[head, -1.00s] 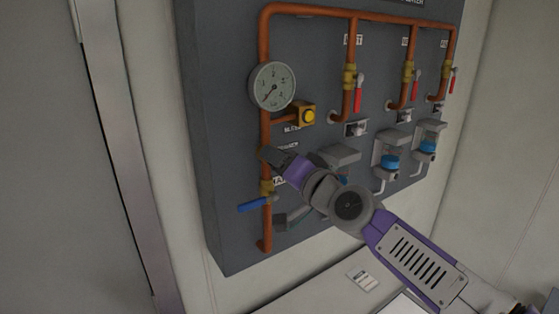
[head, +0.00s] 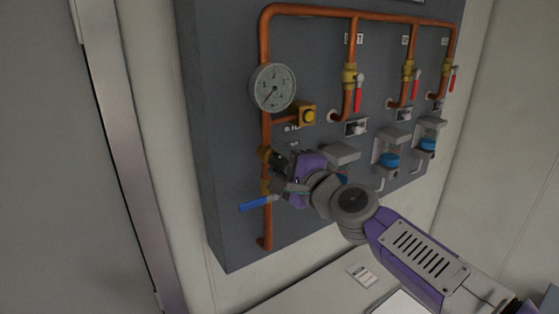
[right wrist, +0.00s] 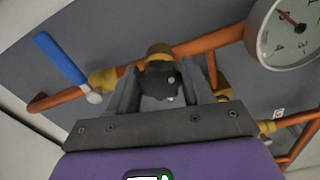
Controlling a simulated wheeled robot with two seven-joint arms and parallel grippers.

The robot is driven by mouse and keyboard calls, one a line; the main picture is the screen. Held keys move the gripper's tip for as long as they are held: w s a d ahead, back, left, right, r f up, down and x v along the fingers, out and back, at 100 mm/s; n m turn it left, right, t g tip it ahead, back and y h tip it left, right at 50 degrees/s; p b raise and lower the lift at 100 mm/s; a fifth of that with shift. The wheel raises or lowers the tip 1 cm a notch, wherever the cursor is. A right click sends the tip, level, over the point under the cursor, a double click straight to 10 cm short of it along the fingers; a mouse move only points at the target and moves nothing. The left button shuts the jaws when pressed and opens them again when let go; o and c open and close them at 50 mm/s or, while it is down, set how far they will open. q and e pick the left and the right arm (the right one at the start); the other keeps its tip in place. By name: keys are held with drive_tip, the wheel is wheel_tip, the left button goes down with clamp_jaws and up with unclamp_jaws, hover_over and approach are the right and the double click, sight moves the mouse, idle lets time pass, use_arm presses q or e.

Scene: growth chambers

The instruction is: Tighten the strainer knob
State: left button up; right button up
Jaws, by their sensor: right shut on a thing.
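The strainer knob (right wrist: 161,80) is a dark, round knob on a brass fitting of the copper pipe. In the right wrist view it sits between the two grey fingers of my right gripper (right wrist: 162,92), which is shut on it. In the head view my right gripper (head: 280,174) reaches the lower left of the panel, and its fingers and wrist hide part of the fitting there. My left gripper is in neither view.
Just below the gripper is a valve with a blue lever (head: 256,204). Red-lever valves (head: 358,93) and blue-ringed units (head: 390,161) stand to the right on the grey panel (head: 225,130).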

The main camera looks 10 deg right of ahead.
drive_tip(key=shift+m, duration=1.3)
drive_tip(key=o, duration=1)
drive_tip(key=shift+s, duration=0.1)
drive_tip(key=v, duration=0.7)
drive_tip(key=shift+s+d, duration=0.1)
drive_tip(key=shift+s, duration=0.15)
